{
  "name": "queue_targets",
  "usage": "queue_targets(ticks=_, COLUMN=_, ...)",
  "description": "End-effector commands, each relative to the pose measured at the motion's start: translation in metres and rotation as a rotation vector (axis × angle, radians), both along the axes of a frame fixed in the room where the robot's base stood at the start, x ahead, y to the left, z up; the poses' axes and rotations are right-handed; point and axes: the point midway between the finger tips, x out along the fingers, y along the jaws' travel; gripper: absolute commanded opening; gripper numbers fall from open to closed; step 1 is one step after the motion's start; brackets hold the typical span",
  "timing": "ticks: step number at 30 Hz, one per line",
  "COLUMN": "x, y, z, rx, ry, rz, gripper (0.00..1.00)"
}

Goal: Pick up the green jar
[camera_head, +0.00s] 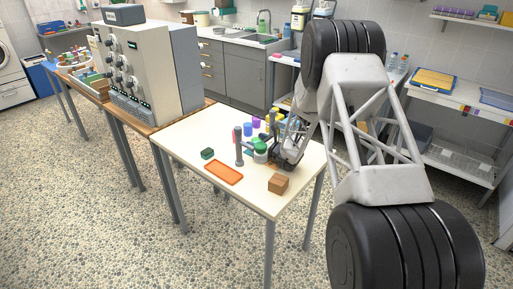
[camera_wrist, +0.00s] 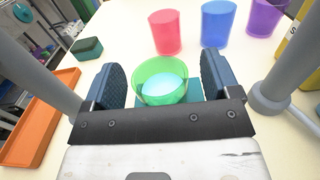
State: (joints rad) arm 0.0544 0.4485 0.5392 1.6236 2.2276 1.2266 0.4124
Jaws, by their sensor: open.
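The green jar (camera_wrist: 160,72) looks like a round green vessel with a pale blue inside, seen from above in the wrist view. It stands on a small teal patch and lies between the two dark fingers of my gripper (camera_wrist: 161,83). The fingers are apart, with one on each side of the jar; I cannot tell if either touches it. In the head view the green jar (camera_head: 261,146) is small, just left of my gripper (camera_head: 281,157), near the middle of the white table. Its lower part is partly hidden in the wrist view by the gripper body.
Grey posts (camera_wrist: 292,65) stand on both sides of my gripper. Red (camera_wrist: 166,33), blue (camera_wrist: 217,24) and purple (camera_wrist: 264,17) cups stand beyond the jar. An orange tray (camera_head: 224,172), a dark green block (camera_head: 207,154) and a brown box (camera_head: 278,183) lie on the white table (camera_head: 185,143).

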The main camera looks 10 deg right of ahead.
Motion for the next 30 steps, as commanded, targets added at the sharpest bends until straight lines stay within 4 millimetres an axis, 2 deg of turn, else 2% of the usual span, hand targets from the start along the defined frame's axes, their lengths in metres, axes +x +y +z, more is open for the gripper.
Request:
queue_targets(ticks=17, x=0.0008, y=0.0004, z=0.0, rx=0.0, ry=0.0, rz=-0.001, gripper=0.81)
queue_targets(ticks=27, x=0.0008, y=0.0003, z=0.0, rx=0.0, ry=0.0, rz=-0.001, gripper=0.29)
queue_targets(ticks=30, x=0.0008, y=0.0003, z=0.0001, rx=0.0, ry=0.0, rz=-0.001, gripper=0.25)
